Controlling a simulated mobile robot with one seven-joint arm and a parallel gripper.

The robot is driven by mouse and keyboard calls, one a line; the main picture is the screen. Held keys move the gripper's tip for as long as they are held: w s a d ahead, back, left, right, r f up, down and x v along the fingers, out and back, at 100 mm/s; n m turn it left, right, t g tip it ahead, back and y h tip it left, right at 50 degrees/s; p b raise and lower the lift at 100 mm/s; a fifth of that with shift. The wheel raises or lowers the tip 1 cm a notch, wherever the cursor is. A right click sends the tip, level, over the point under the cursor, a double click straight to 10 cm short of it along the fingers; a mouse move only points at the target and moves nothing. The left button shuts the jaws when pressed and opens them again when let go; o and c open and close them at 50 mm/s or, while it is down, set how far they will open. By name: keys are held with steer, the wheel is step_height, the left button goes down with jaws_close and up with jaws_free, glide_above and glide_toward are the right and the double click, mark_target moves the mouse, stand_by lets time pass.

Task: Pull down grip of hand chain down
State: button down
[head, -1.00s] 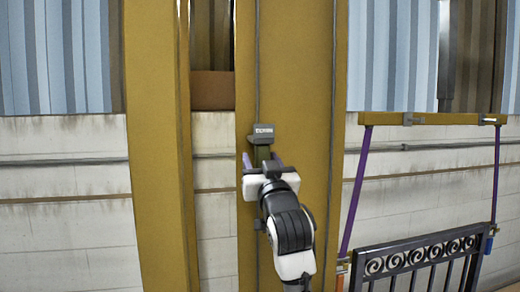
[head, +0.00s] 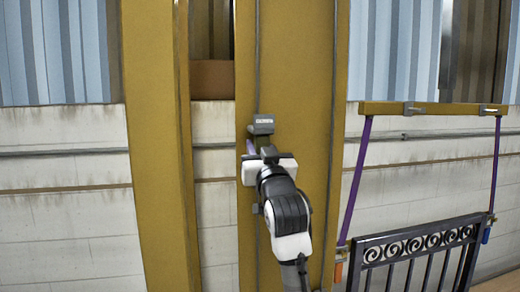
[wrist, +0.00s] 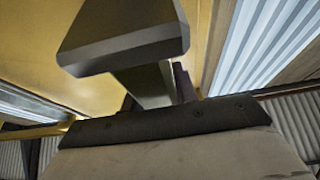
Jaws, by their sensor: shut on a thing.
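The grip of the hand chain shows in the head view as a small grey block (head: 263,124) on the front of a yellow-brown post. In the wrist view the grip (wrist: 125,35) is large and close, a dark grey wide head on a narrower stem. My gripper (head: 256,150) is right below the head of the grip, shut on its stem. In the wrist view my gripper (wrist: 165,95) shows dark fingers at the stem, partly hidden by it. The grey chain (head: 257,60) runs up the post from the grip.
A second grey line (head: 333,80) runs along the right side of the post (head: 300,60). A dark scrollwork gate (head: 415,250) hangs by purple straps (head: 358,190) from a yellow bar (head: 430,108) at right. Another yellow post (head: 155,150) stands at left. A pale wall lies behind.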

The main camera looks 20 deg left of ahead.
step_height(320, 180, down, 53)
steer(key=b, duration=3.3)
steer(key=shift+r+b, duration=0.2)
steer(key=shift+b, duration=0.1)
steer(key=shift+a, duration=0.1)
steer(key=c, duration=1.3)
jaws_free()
steer(key=shift+f, duration=0.1)
steer(key=shift+c, duration=0.2)
steer(key=shift+o, duration=1.3)
steer(key=shift+r, duration=0.2)
steer(key=shift+s+f, duration=0.1)
steer(key=shift+s, duration=0.05)
